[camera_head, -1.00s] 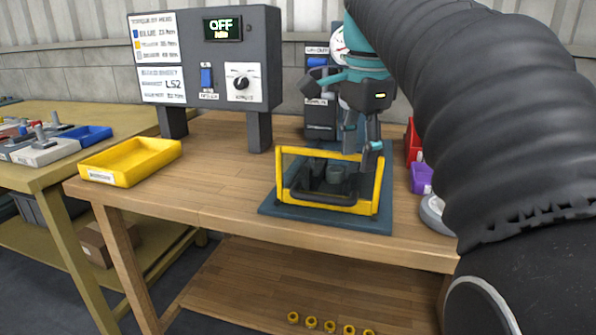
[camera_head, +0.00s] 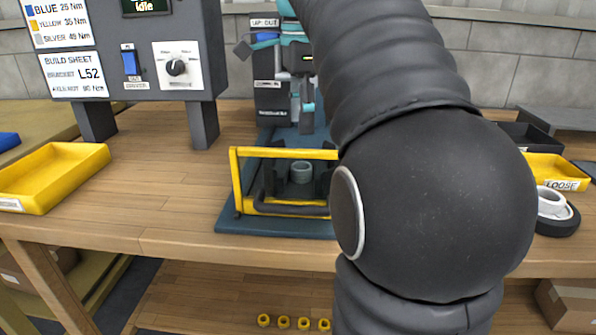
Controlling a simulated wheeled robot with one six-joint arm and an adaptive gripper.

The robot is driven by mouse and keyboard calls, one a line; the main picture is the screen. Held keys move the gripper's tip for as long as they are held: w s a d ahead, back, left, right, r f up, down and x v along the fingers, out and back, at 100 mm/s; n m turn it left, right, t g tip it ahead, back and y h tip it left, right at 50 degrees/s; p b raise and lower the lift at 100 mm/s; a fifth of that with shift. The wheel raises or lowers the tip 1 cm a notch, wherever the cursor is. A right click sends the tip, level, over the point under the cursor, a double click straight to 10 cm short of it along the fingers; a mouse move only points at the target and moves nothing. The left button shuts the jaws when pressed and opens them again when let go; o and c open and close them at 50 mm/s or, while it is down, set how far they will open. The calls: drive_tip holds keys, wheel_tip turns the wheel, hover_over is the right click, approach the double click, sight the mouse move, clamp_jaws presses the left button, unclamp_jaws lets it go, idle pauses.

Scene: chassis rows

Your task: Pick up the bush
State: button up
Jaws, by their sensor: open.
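A grey-green ring-shaped part (camera_head: 301,172), which looks like a bush, sits upright inside a fixture with a yellow frame (camera_head: 236,180) on the wooden bench. Several small yellow ring-like parts (camera_head: 283,322) stand in a row on the lower shelf. I cannot tell which of these is the bush named.
A grey control panel (camera_head: 165,35) stands at the back left, reading "idle". A yellow tray (camera_head: 60,178) lies at the left; another yellow bin (camera_head: 555,172) marked "LOOSE" is at the right. My arm hides the fixture's right side. The bench (camera_head: 150,190) between left tray and fixture is clear.

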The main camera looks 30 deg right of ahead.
wheel_tip(320, 180, down, 10)
drive_tip(key=shift+s+r+b, duration=0.1)
drive_tip(key=shift+b, duration=0.8)
drive_tip(key=c, duration=1)
